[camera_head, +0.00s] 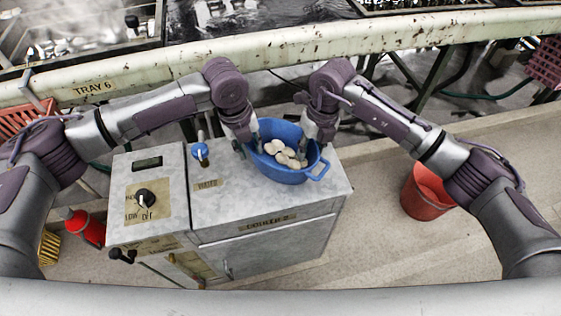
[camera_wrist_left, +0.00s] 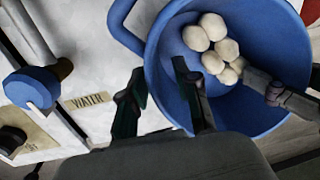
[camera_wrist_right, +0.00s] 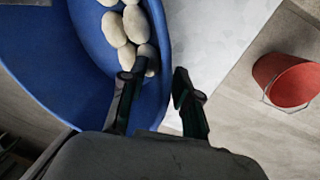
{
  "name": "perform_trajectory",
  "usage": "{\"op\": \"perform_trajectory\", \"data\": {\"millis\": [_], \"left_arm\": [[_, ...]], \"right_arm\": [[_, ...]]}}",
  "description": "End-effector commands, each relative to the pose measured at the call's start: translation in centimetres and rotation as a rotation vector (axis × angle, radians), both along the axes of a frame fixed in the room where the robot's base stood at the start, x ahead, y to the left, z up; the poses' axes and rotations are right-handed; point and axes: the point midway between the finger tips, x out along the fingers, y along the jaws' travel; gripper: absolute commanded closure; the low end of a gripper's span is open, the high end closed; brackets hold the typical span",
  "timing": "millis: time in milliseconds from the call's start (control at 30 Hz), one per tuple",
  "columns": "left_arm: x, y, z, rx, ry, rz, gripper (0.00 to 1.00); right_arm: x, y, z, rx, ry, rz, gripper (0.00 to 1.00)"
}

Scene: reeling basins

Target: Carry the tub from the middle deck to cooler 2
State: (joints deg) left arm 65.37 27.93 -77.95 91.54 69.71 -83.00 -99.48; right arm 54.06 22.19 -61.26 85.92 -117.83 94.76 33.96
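The blue tub (camera_head: 283,172) holds several pale round cocoons (camera_head: 286,153) and is upright over the back right part of the grey top of cooler 2 (camera_head: 240,225); it appears to rest there. My left gripper (camera_head: 248,143) is at the tub's left rim. In the left wrist view its fingers (camera_wrist_left: 163,92) are apart, one inside the tub and one outside. My right gripper (camera_head: 312,137) is at the right rim. In the right wrist view its fingers (camera_wrist_right: 157,90) are also apart on either side of the rim, with a gap showing.
A blue water tap (camera_head: 200,151) and a control box with a dial (camera_head: 146,198) stand left of the tub. A rusty rail marked Tray 6 (camera_head: 130,80) runs behind. A red bucket (camera_head: 428,190) stands on the floor at right. The cooler's front top is clear.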

Motion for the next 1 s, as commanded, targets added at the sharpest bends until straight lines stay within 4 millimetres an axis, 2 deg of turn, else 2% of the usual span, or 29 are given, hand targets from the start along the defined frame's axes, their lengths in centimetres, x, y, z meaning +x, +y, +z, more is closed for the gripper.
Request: {"op": "perform_trajectory", "data": {"millis": [167, 400, 600, 733, 833, 1000], "left_arm": [[0.0, 0.3, 2.7, -0.002, -0.005, 0.001, 0.69], [-0.2, 1.0, 7.8, -0.002, -0.005, 0.001, 0.69], [-0.3, 1.4, 10.7, 0.000, -0.003, 0.002, 0.69], [-0.4, 1.5, 11.4, 0.002, -0.001, 0.002, 0.69], [-0.5, 1.6, 11.6, 0.001, 0.000, 0.002, 0.69], [-0.5, 1.5, 11.6, 0.001, 0.000, 0.001, 0.69]], "right_arm": [[0.0, 0.1, 0.0, 0.001, 0.000, 0.001, 0.69], [0.0, 0.1, 0.0, 0.001, -0.001, 0.001, 0.69], [0.0, 0.1, 0.0, 0.001, -0.001, 0.001, 0.69], [0.0, 0.1, 0.2, 0.002, -0.002, 0.001, 0.69], [0.1, -0.1, 1.1, 0.002, -0.003, 0.001, 0.69], [0.3, -0.5, 4.3, 0.002, -0.005, 0.000, 0.69]]}}
